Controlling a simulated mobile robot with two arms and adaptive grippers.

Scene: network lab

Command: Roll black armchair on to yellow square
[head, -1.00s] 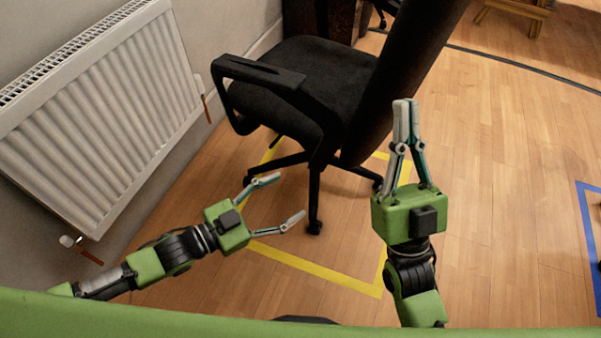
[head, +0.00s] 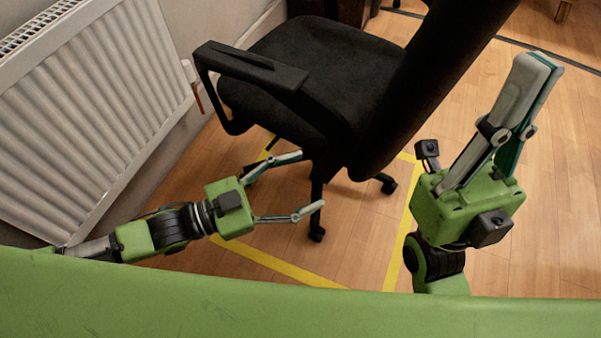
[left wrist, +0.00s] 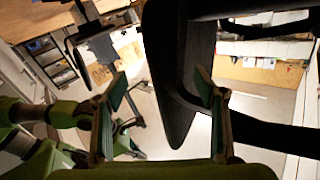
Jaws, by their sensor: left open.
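The black armchair (head: 325,70) stands upright in the middle of the head view, its backrest on the right and one armrest towards me. The yellow square (head: 275,262) is an outline on the floor around and under the chair's base. Its far part is mostly hidden by the chair; visible castors lie inside the outline. My left gripper (head: 308,182) is open, low beside the chair's base. In the left wrist view a black part of the chair (left wrist: 178,75) shows between and beyond its fingers. My right gripper (head: 528,85) is shut and empty, right of the backrest, pointing up and away.
A white radiator (head: 90,120) is on the wall at the left, close to the chair and my left arm. Wood floor (head: 560,200) is clear to the right. Dark furniture (head: 345,10) stands behind the chair.

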